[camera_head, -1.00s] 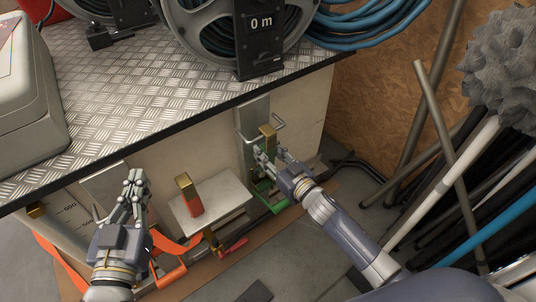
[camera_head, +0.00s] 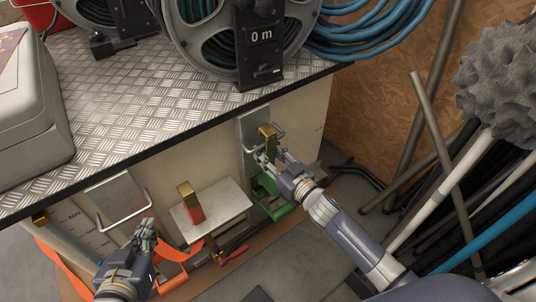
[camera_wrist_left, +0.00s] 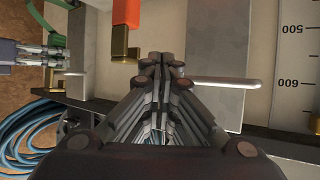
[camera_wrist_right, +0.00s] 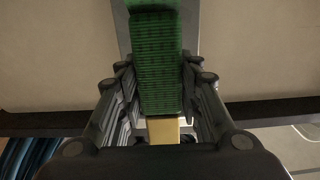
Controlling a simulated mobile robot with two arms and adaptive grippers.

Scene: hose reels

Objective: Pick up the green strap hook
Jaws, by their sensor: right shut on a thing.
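The green strap hook shows its gold hook end (camera_head: 267,132) just above my right gripper (camera_head: 264,160) in the head view, at the cabinet front. Green parts hang below the fingers. In the right wrist view the green ribbed strap (camera_wrist_right: 158,60) runs between the two fingers, with the gold piece (camera_wrist_right: 163,130) nearer the palm. My right gripper is shut on it. My left gripper (camera_head: 146,236) is at the lower left of the head view, away from the green strap hook. Its fingertips are together and empty in the left wrist view (camera_wrist_left: 161,60).
A red strap hook with a gold end (camera_head: 187,191) stands in front of a metal plate (camera_head: 222,205) between my grippers. An orange strap (camera_head: 68,268) lies low at left. A metal handle (camera_head: 125,220) is near my left gripper. Poles (camera_head: 440,140) lean at right.

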